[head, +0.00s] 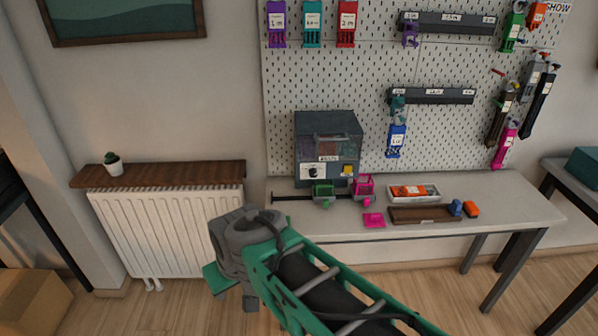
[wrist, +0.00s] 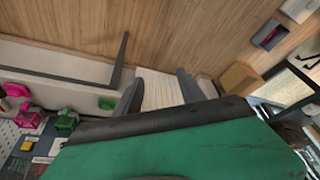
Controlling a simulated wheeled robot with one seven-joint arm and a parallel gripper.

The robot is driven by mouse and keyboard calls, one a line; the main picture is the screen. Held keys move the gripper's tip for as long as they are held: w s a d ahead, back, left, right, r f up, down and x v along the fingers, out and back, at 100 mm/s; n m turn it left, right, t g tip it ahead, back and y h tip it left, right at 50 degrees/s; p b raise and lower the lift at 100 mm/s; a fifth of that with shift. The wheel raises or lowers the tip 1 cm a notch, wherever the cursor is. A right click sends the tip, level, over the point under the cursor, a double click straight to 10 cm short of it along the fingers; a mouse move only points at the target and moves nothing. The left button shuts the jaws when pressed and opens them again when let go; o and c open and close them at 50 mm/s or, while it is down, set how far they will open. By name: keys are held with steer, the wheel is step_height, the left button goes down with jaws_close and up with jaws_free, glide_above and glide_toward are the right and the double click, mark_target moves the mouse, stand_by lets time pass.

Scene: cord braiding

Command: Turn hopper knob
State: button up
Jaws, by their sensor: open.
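The hopper (head: 327,135) is a dark grey box with a clear window and a small label, standing on the bench against the pegboard in the head view. Its round black knob (head: 312,172) is on the lower left of its front, with a yellow square at the lower right. I cannot make out the knob in the wrist view. My gripper (wrist: 160,88) has its two dark fingers spread apart with nothing between them. In the head view my arm's end is in front of the bench, lower left of the hopper and well apart from it. The fingertips are not clear there.
The bench (head: 510,200) holds a green clamp (head: 323,190), a pink clamp (head: 363,187), a white tray (head: 433,188) and a brown tray (head: 420,214). A white radiator (head: 160,230) stands left of it. Colored holders hang on the pegboard (head: 440,60). Floor in front is clear.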

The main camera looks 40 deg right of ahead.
mark_target(313, 175)
steer(key=w+d+f+m+t+h, duration=0.3)
steer(key=w+d+t, duration=0.5)
steer(key=w+d, duration=1.25)
steer(key=s+d+m+t+h, duration=0.3)
steer(key=d+m+h, duration=0.3)
steer(key=d, duration=1.1)
steer(key=shift+n+h, duration=0.5)
steer(key=shift+n, duration=0.2)
steer(key=x, duration=0.4)
steer(key=f+p+x, duration=0.1)
steer(key=x, duration=0.2)
steer(key=shift+a, duration=0.1)
jaws_close()
